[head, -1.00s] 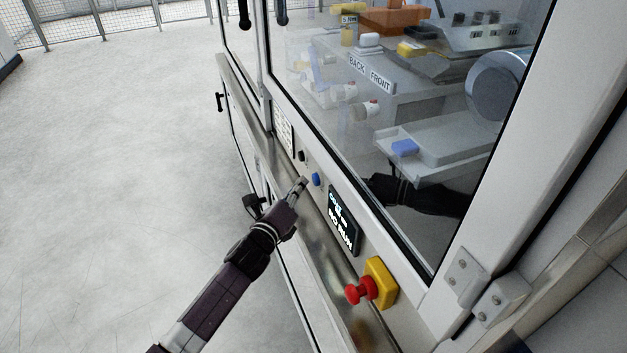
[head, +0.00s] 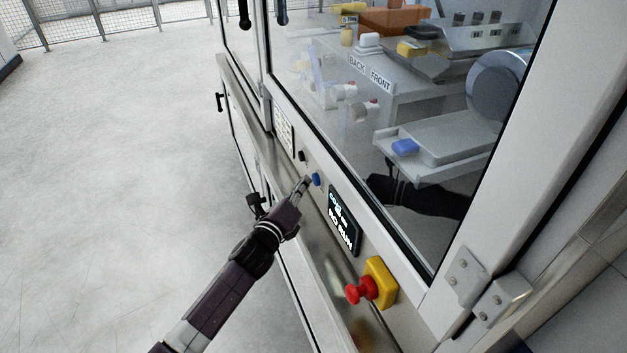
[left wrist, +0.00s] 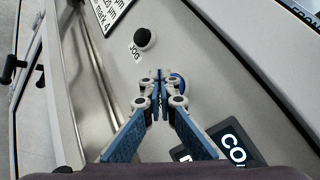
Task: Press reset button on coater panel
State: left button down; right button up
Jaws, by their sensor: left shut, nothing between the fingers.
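The coater panel (head: 309,165) is a narrow strip below the glass window. A blue button (head: 316,180) sits on it, between a small black knob and a dark display. My left gripper (head: 307,183) is shut and empty, with its fingertips right at the blue button in the head view. In the left wrist view my left gripper (left wrist: 159,76) covers most of the blue button (left wrist: 178,82), which shows just right of the fingertips. I cannot tell whether they touch. The button's label is hidden. My right gripper is not in view.
A black knob (left wrist: 145,38) marked JOG is beside the button. The lit display (head: 344,222) and a red emergency stop (head: 360,291) on a yellow base lie nearer. Glass (head: 330,130) rises behind the panel. Open floor (head: 110,180) is on the left.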

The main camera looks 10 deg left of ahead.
pick_arm(q)
jog(key=shift+w+d, duration=0.25)
jog(key=shift+d, duration=0.2)
dwell(0.4)
jog(key=shift+a, duration=0.15)
jog(key=shift+s+a, duration=0.5)
jog(key=shift+a, duration=0.1)
dwell(0.3)
jog(key=s+a, duration=0.1)
jog(key=s+a+p, duration=0.1)
jog(key=a, duration=0.2)
jog(key=shift+s+a+p, duration=0.1)
jog(key=shift+s+p, duration=0.3)
dwell(0.5)
